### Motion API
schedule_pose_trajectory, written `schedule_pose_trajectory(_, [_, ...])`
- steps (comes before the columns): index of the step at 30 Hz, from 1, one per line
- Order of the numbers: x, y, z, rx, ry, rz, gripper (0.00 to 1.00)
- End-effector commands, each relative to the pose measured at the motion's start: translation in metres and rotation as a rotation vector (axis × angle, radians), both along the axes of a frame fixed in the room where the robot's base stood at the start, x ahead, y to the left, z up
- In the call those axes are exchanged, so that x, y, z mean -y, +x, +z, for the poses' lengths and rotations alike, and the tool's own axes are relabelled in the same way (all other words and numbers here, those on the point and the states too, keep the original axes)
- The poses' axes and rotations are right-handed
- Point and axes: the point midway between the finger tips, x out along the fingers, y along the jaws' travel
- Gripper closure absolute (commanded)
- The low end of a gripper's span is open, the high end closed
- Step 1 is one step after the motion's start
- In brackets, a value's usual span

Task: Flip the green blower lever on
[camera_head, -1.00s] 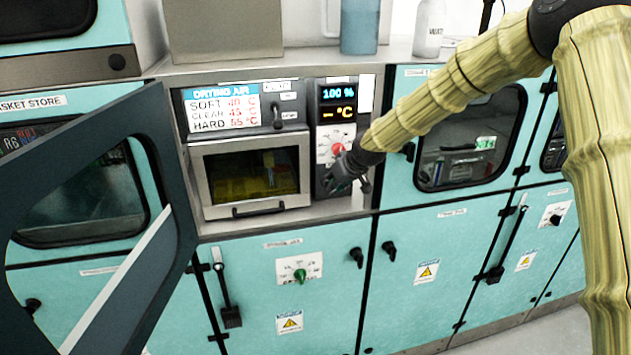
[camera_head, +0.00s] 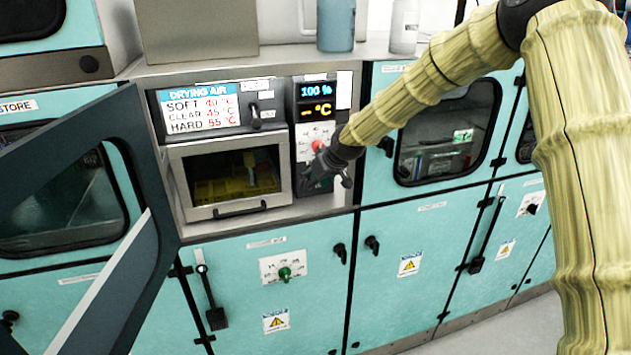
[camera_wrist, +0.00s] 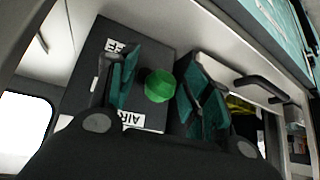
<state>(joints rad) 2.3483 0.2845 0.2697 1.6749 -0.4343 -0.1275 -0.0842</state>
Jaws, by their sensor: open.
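The green blower lever shows in the wrist view as a round green knob (camera_wrist: 160,86) on a dark panel with white labels, one reading "AIR". My gripper (camera_wrist: 163,92) is open, with its teal-padded fingers on either side of the knob. I cannot tell whether either finger touches it. In the head view my gripper (camera_head: 313,180) is at the lower part of the narrow control panel, right of the drying window, and hides the green lever there.
A dark-framed door (camera_head: 150,190) stands open at left. Another green knob (camera_head: 285,273) is on the cabinet below. Bottles stand on the top ledge.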

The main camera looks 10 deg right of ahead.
Motion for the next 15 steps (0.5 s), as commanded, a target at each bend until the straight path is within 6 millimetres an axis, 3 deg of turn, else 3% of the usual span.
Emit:
schedule_pose_trajectory(7, [0.004, -0.009, 0.014, 0.001, 0.000, 0.000, 0.51])
schedule_pose_trajectory(15, [0.015, -0.031, 0.045, 0.002, 0.001, 0.000, 0.51])
